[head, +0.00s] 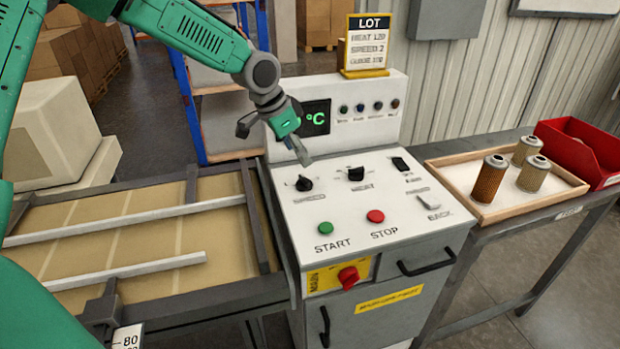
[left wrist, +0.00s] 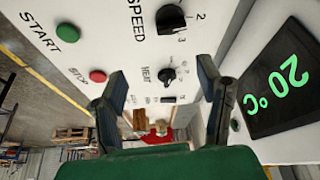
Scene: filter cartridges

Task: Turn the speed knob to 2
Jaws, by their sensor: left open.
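The black speed knob (head: 304,184) sits at the left of the white sloped panel (head: 350,215), above the SPEED label. It also shows at the top of the left wrist view (left wrist: 170,18), with 2 and 3 printed beside it; its exact setting is hard to tell. My left gripper (head: 273,141) is open and empty above the panel's back left, apart from the knob. Its two spread fingers (left wrist: 160,84) show in the left wrist view, with the knob beyond them. The lot card (head: 367,47) reads SPEED 2. My right gripper is not in view.
The heat knob (head: 356,174) is right of the speed knob. A green START button (head: 325,228) and red STOP button (head: 375,216) lie in front. The display (left wrist: 282,85) reads 20 °C. A wooden tray (head: 500,213) with filter cartridges stands right.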

